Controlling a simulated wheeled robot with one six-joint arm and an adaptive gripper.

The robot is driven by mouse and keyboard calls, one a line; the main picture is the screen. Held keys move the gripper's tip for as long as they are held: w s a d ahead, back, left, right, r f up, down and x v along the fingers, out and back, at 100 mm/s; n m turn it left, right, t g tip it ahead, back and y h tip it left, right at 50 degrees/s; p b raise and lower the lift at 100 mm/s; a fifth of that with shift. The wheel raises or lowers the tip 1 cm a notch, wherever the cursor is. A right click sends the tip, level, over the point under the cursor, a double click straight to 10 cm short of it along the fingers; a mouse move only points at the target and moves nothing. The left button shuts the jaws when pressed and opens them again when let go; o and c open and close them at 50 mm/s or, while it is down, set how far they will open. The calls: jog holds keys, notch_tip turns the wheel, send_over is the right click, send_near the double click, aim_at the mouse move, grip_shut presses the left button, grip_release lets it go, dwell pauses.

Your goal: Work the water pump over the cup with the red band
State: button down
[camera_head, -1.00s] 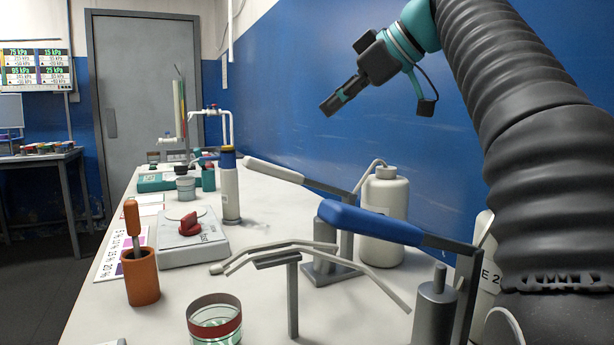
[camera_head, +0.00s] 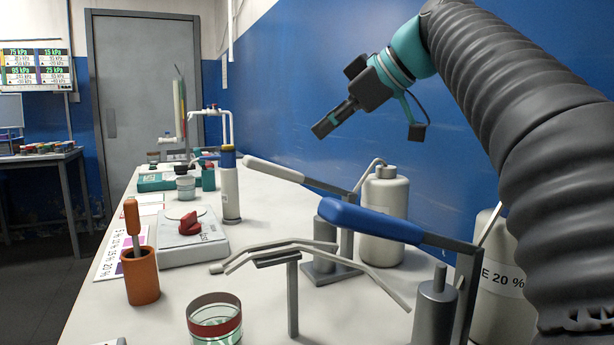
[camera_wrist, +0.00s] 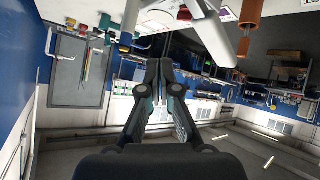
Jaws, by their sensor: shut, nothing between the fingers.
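The cup with the red band (camera_head: 214,320) stands at the near edge of the bench, a clear cup with a dark red band near its rim. The pump with the blue handle (camera_head: 370,222) stands to its right, and its thin spout (camera_head: 275,248) reaches left. A second pump with a white handle (camera_head: 273,170) stands behind it. I cannot tell from labels which one is the water pump. My gripper (camera_head: 324,127) is shut and empty, in the air above and behind the blue handle, in front of the blue wall. It also shows in the wrist view (camera_wrist: 159,65).
An orange holder (camera_head: 141,278) with a handled tool, a scale (camera_head: 193,245) with a red item, and a tall white bottle (camera_head: 229,190) stand on the bench. White jugs (camera_head: 384,210) stand behind the pumps. The air around my gripper is free.

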aim_at(305, 180)
jog(key=f+b, duration=0.2)
jog(key=shift+s+a+f+b, duration=0.15)
jog(key=shift+a+f+b, duration=0.15)
jog(key=shift+a+f, duration=0.1)
jog(key=shift+s+a+f+b, duration=0.2)
jog(key=shift+a+f+b, duration=0.25)
jog(key=shift+f+b, duration=0.4)
dwell(0.5)
jog(key=shift+a+f+b, duration=0.15)
jog(key=shift+f+b, duration=0.15)
jog(key=shift+f, duration=0.05)
